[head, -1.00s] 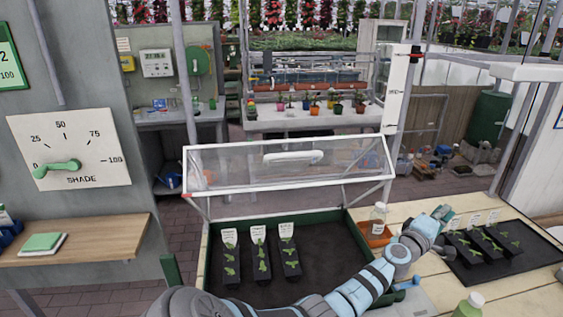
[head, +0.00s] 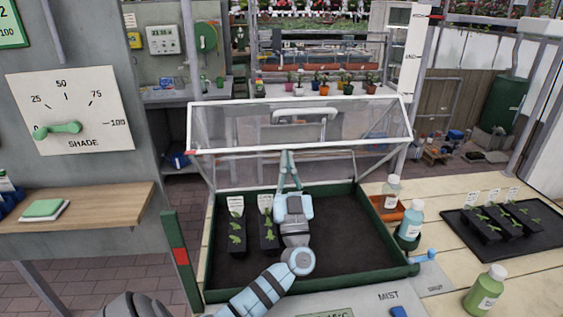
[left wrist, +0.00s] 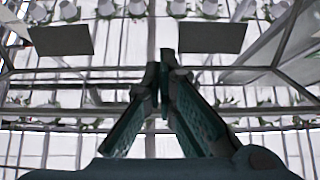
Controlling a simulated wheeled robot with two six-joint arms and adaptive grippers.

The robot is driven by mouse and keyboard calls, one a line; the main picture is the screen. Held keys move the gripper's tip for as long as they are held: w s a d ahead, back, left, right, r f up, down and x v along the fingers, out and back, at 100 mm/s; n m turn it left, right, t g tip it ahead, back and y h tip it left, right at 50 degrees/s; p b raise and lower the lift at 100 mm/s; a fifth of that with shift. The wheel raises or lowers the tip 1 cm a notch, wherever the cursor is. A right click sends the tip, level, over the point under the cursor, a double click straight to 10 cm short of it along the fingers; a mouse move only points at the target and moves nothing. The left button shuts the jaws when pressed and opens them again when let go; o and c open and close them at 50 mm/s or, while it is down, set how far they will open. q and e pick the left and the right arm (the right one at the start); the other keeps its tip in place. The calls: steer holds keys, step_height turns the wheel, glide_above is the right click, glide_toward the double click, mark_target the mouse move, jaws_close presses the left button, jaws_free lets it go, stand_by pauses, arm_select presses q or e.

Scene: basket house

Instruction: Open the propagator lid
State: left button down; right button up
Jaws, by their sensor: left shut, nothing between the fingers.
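The propagator is a green-framed bed (head: 366,215) of dark soil, with a clear, white-framed lid (head: 240,125) raised above its back part. Thin struts show at the lid's sides. The lid's white handle (head: 304,112) is near its upper edge. My left gripper (head: 288,153) is shut and empty, pointing up in front of the lid's lower edge, below the handle. Contact with the lid cannot be told. The shut fingertips also show in the left wrist view (left wrist: 158,65). My left arm hides part of the bed and possibly some seedlings. My right gripper is not in view.
Labelled seedling strips (head: 236,235) stand in the bed. To the right are a blue bottle (head: 411,220), a clear jar (head: 391,190), a green bottle (head: 484,291) and a black seedling tray (head: 545,240). A wooden shelf (head: 100,205) is at left.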

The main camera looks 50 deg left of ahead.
mark_target(282, 121)
arm_select(q)
steer(key=x, duration=1.1)
steer(key=shift+s+f, duration=0.1)
